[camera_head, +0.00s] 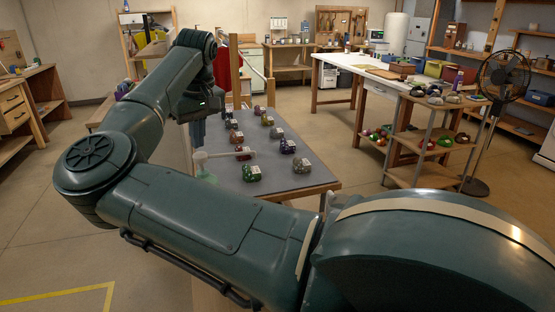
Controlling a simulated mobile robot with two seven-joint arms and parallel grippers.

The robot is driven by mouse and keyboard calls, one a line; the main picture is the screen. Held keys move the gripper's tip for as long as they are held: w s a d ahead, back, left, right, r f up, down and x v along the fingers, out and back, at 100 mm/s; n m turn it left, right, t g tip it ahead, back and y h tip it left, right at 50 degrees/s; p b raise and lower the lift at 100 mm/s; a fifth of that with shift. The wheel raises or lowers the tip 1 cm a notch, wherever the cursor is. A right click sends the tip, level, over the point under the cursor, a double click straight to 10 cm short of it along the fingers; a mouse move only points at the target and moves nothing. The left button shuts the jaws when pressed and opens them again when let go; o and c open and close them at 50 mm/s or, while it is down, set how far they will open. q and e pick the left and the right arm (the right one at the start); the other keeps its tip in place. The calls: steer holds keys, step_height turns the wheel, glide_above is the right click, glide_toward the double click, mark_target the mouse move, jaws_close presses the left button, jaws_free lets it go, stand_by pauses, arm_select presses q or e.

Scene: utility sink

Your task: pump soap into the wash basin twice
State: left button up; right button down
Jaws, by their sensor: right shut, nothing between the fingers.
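A pale translucent soap pump bottle (205,176) with a greenish body stands at the left edge of the grey-topped table (235,180). Its whitish nozzle points right over the tabletop. My right arm comes in from the right, bends at the left, and reaches back to the table. My right gripper (198,137) points down, shut and empty, just above or behind the pump head; I cannot tell whether they touch. The bottle's lower part is hidden behind my arm. I cannot make out a wash basin. My left gripper is out of view.
Several small dark, red, green and purple labelled lumps, one a green one (251,172), lie on the grey table. A shelf unit with colourful balls (425,143) and a black fan (500,75) stand at the right. Open floor lies at the left.

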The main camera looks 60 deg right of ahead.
mark_target(200, 154)
steer(key=shift+f, duration=0.1)
steer(key=shift+f+b, duration=0.75)
steer(key=shift+f, duration=0.25)
steer(key=shift+f+b, duration=0.3)
steer(key=shift+f, duration=0.2)
steer(key=shift+r, duration=0.15)
steer(key=shift+r+p, duration=1.1)
steer(key=shift+r, duration=0.25)
steer(key=shift+f, duration=0.15)
